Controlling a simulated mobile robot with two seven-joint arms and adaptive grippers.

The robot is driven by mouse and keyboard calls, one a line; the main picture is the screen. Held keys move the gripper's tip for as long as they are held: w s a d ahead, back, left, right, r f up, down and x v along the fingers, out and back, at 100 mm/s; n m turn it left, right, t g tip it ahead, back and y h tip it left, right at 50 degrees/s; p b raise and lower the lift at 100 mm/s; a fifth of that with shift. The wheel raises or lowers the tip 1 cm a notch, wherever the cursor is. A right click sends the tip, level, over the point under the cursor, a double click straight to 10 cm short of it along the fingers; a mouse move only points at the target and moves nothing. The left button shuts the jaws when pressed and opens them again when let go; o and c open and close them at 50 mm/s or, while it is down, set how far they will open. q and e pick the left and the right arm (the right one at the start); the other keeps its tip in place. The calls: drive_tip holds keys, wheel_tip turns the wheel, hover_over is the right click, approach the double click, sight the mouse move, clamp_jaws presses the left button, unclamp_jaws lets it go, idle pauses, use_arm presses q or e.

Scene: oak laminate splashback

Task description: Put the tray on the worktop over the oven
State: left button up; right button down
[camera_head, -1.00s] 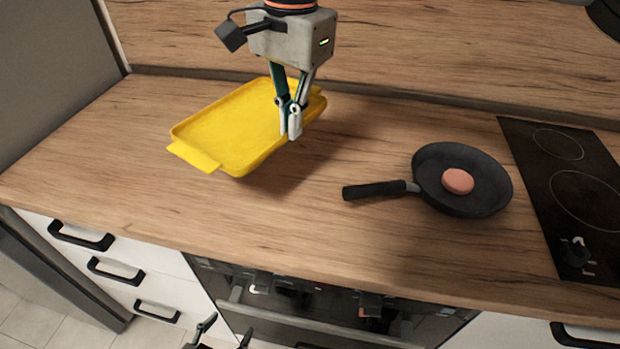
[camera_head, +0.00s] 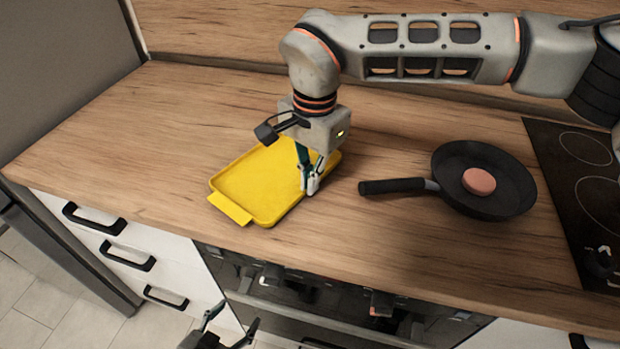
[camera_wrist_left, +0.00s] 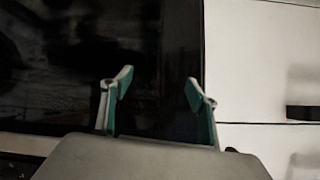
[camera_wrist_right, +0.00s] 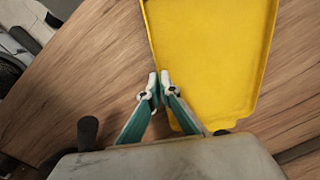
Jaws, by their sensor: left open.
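The yellow tray (camera_head: 262,186) is level over the worktop (camera_head: 130,150), near the front edge, behind and left of the oven (camera_head: 340,305). I cannot tell whether it touches the wood. My right gripper (camera_head: 311,190) is shut on the tray's long right rim. The right wrist view shows its closed fingertips (camera_wrist_right: 158,82) at the rim of the tray (camera_wrist_right: 210,50). My left gripper (camera_head: 228,330) is low in front of the oven, open and empty. In the left wrist view its fingers (camera_wrist_left: 158,85) are apart before the dark oven front (camera_wrist_left: 60,60).
A black frying pan (camera_head: 455,200) holding a round pinkish-brown piece (camera_head: 479,181) stands right of the tray, its handle pointing towards it. A black hob (camera_head: 585,170) is at the far right. White drawers (camera_head: 120,250) are below. The worktop's left part is clear.

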drive_tip(key=c, duration=2.3)
unclamp_jaws()
drive_tip(key=shift+f, duration=0.1)
drive_tip(key=r, duration=1.2)
drive_tip(key=shift+s+d+r+p, duration=0.15)
drive_tip(key=shift+s+d+p, duration=0.1)
drive_tip(key=shift+p, duration=0.15)
